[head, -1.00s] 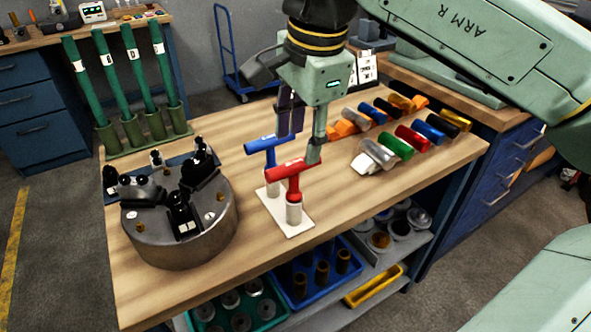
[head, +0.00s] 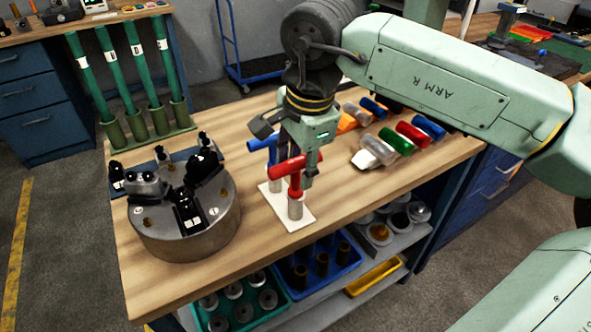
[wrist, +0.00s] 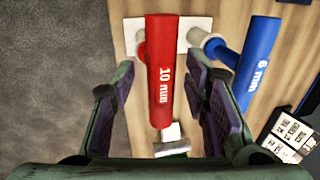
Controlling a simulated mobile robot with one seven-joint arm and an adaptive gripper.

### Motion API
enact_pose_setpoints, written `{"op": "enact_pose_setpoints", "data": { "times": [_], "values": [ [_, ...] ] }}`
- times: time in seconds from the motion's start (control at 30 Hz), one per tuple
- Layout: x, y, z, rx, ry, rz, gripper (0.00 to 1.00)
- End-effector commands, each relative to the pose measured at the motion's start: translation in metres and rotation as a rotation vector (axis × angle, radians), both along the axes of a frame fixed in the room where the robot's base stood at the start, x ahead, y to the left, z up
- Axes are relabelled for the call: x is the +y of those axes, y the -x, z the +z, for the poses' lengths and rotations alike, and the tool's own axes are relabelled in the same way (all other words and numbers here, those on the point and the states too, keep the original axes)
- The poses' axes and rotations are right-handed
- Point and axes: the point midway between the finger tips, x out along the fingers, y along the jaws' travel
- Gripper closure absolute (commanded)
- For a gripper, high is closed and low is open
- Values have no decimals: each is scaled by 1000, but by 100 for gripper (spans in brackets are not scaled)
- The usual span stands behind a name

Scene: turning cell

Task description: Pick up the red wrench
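The red wrench (head: 289,168) is a T-handled tool marked 10 mm. It stands upright in a grey holder on a white base plate (head: 301,221). In the wrist view the red handle (wrist: 161,85) lies between the two fingers of my gripper (wrist: 160,85), with a gap on each side. My gripper (head: 301,165) is open at the handle in the head view, and its fingers partly cover it. The blue wrench (head: 262,142), marked 6 mm, stands just behind; it is to the right in the wrist view (wrist: 258,55), close to the right finger.
A round metal chuck (head: 184,225) with black jaws sits to the left on the wooden bench (head: 340,200). Coloured cylinders, including a green one (head: 395,142), lie to the right. Bins, including a blue one (head: 330,270), stand on the shelf below.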

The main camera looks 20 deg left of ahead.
Motion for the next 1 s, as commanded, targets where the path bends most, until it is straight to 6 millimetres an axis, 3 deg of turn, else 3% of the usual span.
{"op": "enact_pose_setpoints", "data": {
  "times": [0.57,1.0],
  "values": [
    [0,0,0,0,0,0,100],
    [0,0,0,-1,-2,0,100]
  ]
}}
